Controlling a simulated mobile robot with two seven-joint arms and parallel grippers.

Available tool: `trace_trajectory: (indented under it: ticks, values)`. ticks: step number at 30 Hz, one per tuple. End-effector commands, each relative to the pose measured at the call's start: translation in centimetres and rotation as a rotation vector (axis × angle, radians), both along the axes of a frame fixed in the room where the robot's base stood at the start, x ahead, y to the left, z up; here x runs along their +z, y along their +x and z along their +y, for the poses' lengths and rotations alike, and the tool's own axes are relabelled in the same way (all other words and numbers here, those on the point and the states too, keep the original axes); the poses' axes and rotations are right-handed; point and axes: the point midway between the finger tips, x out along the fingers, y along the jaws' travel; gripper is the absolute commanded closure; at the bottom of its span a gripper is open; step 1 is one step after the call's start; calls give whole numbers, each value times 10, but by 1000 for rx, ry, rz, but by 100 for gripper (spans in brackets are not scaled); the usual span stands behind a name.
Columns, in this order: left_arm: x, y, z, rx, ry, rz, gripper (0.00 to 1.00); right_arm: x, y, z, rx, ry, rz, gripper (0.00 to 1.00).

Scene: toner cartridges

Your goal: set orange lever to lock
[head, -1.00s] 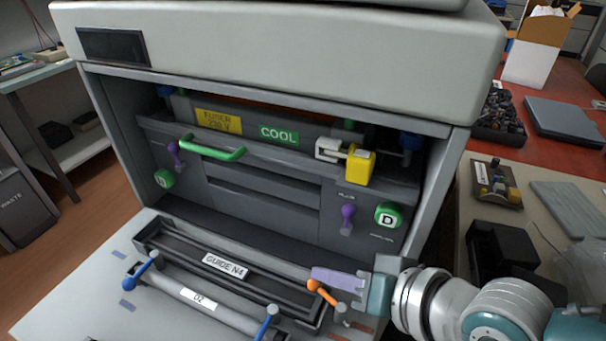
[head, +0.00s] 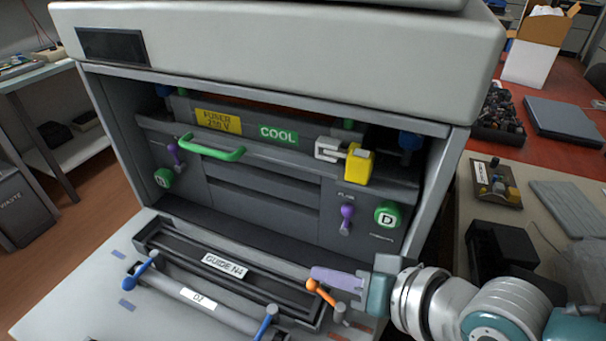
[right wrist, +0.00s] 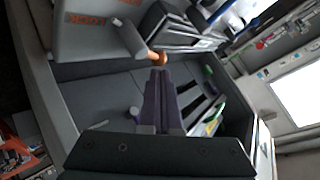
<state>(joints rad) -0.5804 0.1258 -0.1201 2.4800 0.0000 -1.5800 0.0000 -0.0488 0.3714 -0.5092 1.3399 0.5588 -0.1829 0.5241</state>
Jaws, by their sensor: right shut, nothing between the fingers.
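The orange lever (head: 321,292) sits at the right end of the guide unit on the lowered door of the printer. Its rounded orange end points up and left, and its other end meets a grey pivot. My right gripper (head: 314,272) is shut and empty, just above and behind the lever's end. In the right wrist view, the shut fingers (right wrist: 161,72) point at the lever's orange end (right wrist: 158,57), very close to it; I cannot tell whether they touch. Orange LOCK lettering (right wrist: 88,20) shows on the panel there. My left gripper is not in view.
A guide tray (head: 225,265) and a roller with blue levers (head: 266,322) lie left of the orange lever. Behind are a purple lever (head: 347,217), a green D knob (head: 388,216) and a yellow block (head: 359,165). The printer's right wall (head: 441,190) stands near my arm.

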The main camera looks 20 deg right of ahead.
Motion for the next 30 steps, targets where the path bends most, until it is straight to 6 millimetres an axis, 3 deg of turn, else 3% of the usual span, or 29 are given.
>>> trace_trajectory:
  ticks: [24,30]
  values:
    - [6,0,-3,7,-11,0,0,0,-15,-7,0,0,0,100]
    - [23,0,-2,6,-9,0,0,18,-12,-7,-1,0,-1,100]
